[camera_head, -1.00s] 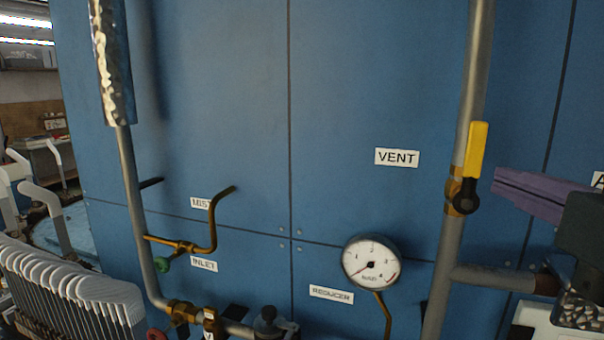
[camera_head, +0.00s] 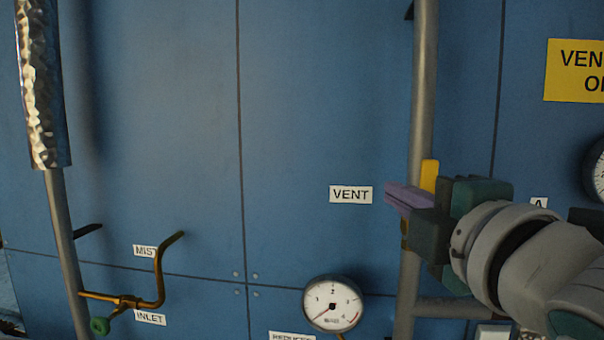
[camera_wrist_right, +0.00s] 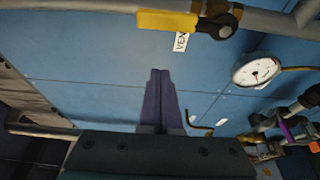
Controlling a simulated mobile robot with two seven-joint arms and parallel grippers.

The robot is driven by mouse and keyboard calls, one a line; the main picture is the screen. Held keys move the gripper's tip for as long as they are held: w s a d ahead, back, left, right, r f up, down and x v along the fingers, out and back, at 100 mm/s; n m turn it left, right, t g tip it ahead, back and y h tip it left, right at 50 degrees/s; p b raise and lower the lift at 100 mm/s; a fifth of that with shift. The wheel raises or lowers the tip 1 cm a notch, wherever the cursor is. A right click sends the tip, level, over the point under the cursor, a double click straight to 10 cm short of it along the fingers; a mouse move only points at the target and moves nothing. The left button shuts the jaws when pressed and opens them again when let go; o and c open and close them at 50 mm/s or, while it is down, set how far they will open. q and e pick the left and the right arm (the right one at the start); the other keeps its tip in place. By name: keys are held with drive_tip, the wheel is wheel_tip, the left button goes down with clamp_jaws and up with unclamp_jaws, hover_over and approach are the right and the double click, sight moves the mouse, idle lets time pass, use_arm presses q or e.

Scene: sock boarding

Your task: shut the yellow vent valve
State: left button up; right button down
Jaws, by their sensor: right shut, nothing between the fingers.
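The yellow vent valve handle (camera_head: 430,174) stands up along the grey vertical pipe, right of the VENT label. My right gripper (camera_head: 394,195) hides its lower part and pivot in the head view. In the right wrist view the whole yellow handle (camera_wrist_right: 167,21) shows at the top, lying along the pipe, with its dark pivot (camera_wrist_right: 217,26) at the right end. My right gripper's purple fingers (camera_wrist_right: 158,75) are together and empty, apart from the handle in that view. My left gripper is out of view.
The VENT label (camera_head: 351,194) is on the blue wall (camera_head: 320,90). A pressure gauge (camera_head: 332,304) sits below. A yellow sign (camera_head: 578,70) is at upper right.

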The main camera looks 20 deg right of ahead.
drive_tip(key=d+p, duration=0.1)
drive_tip(key=w+d+p, duration=0.1)
drive_tip(key=d+p, duration=0.1)
drive_tip(key=d, duration=0.1)
drive_tip(key=shift+w+d, duration=0.1)
drive_tip(key=shift+w, duration=0.3)
